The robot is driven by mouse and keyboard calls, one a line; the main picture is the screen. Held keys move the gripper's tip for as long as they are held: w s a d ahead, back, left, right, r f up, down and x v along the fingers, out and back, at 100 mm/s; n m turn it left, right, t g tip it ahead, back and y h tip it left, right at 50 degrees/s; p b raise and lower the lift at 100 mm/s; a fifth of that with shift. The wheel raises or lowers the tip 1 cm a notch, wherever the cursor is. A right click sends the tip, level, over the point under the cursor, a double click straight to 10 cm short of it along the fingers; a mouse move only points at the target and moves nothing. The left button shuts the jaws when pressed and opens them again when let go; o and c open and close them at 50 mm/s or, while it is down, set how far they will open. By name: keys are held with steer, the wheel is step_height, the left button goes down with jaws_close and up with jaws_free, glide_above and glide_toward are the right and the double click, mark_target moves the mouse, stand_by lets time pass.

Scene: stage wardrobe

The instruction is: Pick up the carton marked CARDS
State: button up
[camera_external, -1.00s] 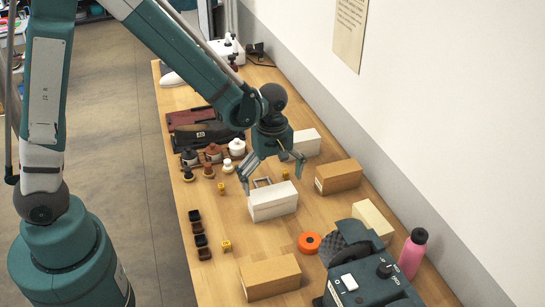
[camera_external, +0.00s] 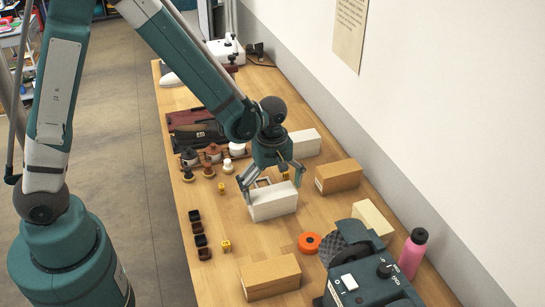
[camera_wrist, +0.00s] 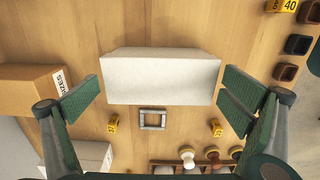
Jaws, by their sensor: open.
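A white carton (camera_external: 273,201) lies on the wooden table, and it also shows in the wrist view (camera_wrist: 160,78). I can read no CARDS mark on any carton. My gripper (camera_external: 270,183) is open and points down, its fingers at either end of this white carton. In the wrist view my gripper (camera_wrist: 161,84) has a visible gap between each finger and the carton. Other cartons are a brown one (camera_external: 338,177) with a label ending in "IZES" in the wrist view (camera_wrist: 30,88), a white one (camera_external: 304,143) behind, a cream one (camera_external: 372,219) and a brown one (camera_external: 270,277) in front.
A small grey square frame (camera_wrist: 152,119) lies beside the white carton. Small yellow numbered markers (camera_external: 226,246), dark cups (camera_external: 200,240) and stamps (camera_external: 209,172) stand to the left. An orange roll (camera_external: 309,243), a dark machine (camera_external: 370,283) and a pink bottle (camera_external: 411,254) are front right.

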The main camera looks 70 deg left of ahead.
steer(key=shift+f, duration=0.6)
steer(key=shift+c, duration=0.7)
steer(key=c, duration=0.6)
